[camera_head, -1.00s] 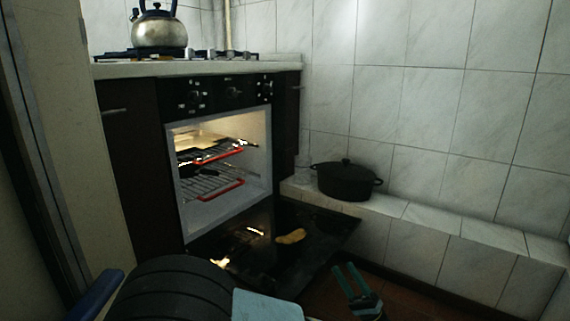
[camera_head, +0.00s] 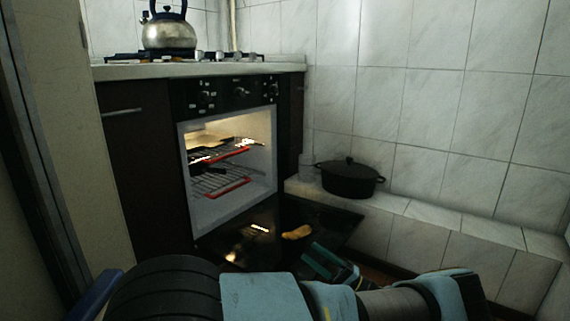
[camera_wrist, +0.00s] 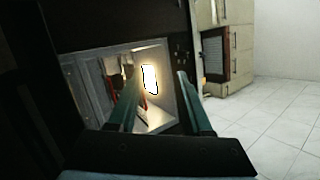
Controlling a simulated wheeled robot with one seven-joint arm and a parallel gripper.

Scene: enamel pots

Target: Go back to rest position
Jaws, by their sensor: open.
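My gripper (camera_head: 322,262) shows at the bottom of the head view, low in front of the open oven door. It is open, with nothing between its fingers. In the wrist view its two fingers (camera_wrist: 160,105) stand apart, with the lit oven behind them. My folded arm fills the bottom middle of the head view. The oven (camera_head: 182,165) is lit inside, and its door (camera_head: 325,222) is folded down.
A yellow-brown item (camera_head: 297,232) lies on the oven door. A black lidded pot (camera_head: 350,180) stands on the tiled ledge (camera_head: 430,218) at right. A kettle (camera_head: 168,36) is on the stove. Open tiled floor (camera_wrist: 275,115) shows in the wrist view.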

